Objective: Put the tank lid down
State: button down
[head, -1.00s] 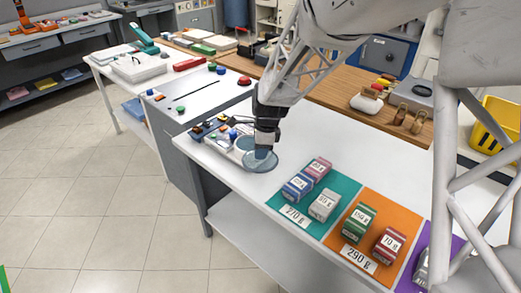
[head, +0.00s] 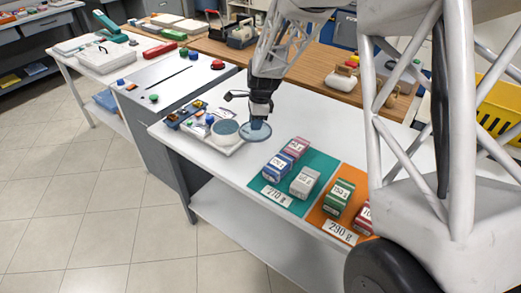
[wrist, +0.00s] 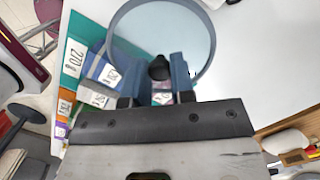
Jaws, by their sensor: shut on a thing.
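The tank lid is a clear, blue-rimmed round disc (head: 249,136) with a dark knob, above the white table just right of the tank. My gripper (head: 257,122) is shut on its knob from above. In the wrist view the lid (wrist: 195,25) spreads beyond my two blue fingers (wrist: 160,75), with the black knob between them. I cannot tell whether the lid touches the table. The tank (head: 224,127) is a round blue-grey opening in a pale unit; its top is uncovered.
Small tools and coloured pieces (head: 187,115) lie left of the tank. Boxes stand on a teal mat (head: 253,183) and an orange mat (head: 318,212) to the right. White table (head: 310,115) is clear behind the mats. A wooden counter (head: 310,75) runs behind.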

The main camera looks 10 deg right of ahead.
jog(key=shift+w+d+f, duration=0.2)
jog(key=shift+w+d, duration=0.35)
jog(key=shift+d, duration=0.05)
jog(key=shift+w+d+f, duration=0.15)
jog(key=shift+w+d, duration=0.35)
jog(key=shift+d, duration=0.05)
jog(key=shift+f, duration=3.15)
jog(key=shift+f, duration=1.85)
jog(key=shift+f, duration=0.1)
jog(key=c, duration=1)
grip_release()
